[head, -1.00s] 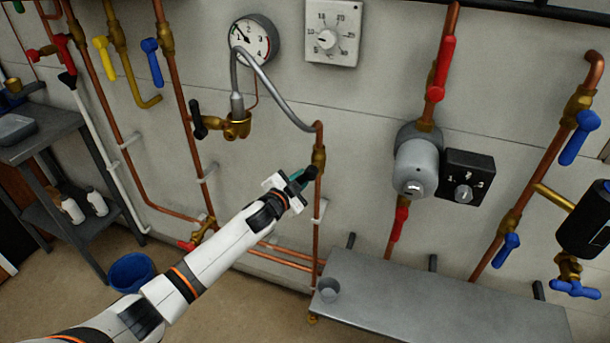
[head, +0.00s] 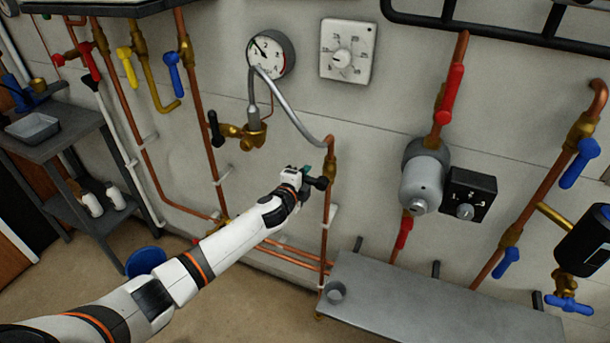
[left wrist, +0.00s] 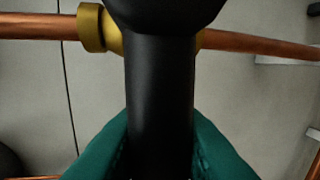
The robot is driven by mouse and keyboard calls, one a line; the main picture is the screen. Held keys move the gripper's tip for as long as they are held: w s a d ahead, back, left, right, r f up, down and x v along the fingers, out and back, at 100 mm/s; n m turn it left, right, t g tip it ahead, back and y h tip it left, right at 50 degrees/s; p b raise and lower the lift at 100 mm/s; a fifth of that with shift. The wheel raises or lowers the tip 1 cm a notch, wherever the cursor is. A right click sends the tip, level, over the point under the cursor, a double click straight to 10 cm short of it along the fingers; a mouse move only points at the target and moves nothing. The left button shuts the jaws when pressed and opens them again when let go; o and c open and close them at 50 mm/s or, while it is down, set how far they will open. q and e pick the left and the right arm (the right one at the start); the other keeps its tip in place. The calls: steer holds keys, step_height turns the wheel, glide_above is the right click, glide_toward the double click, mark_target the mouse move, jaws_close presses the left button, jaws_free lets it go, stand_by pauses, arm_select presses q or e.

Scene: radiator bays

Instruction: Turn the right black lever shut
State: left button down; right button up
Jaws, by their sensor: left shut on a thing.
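The right black lever (head: 319,183) sits on the brass valve (head: 329,166) of the copper pipe below the grey hose. My left gripper (head: 303,178) is shut on this lever, to the left of the pipe. In the left wrist view the lever's black handle (left wrist: 160,95) runs between the teal fingers (left wrist: 160,150), roughly at right angles to the copper pipe (left wrist: 40,26). The black hub hides part of the brass valve there. The other black lever (head: 215,130) hangs at the brass fitting under the gauge, apart from my gripper. My right gripper is not in view.
A pressure gauge (head: 271,54) and a white dial box (head: 347,51) are on the wall above. A grey pump (head: 424,178) and red levers are to the right.

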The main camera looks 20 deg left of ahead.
arm_select(q)
steer(key=shift+r+m, duration=0.15)
steer(key=shift+m, duration=0.15)
stand_by(0.4)
steer(key=c, duration=1.3)
jaws_free()
steer(key=shift+o, duration=0.2)
steer(key=s+r, duration=0.2)
steer(key=s, duration=0.9)
steer(key=shift+s+a+r, duration=0.2)
steer(key=shift+s, duration=0.2)
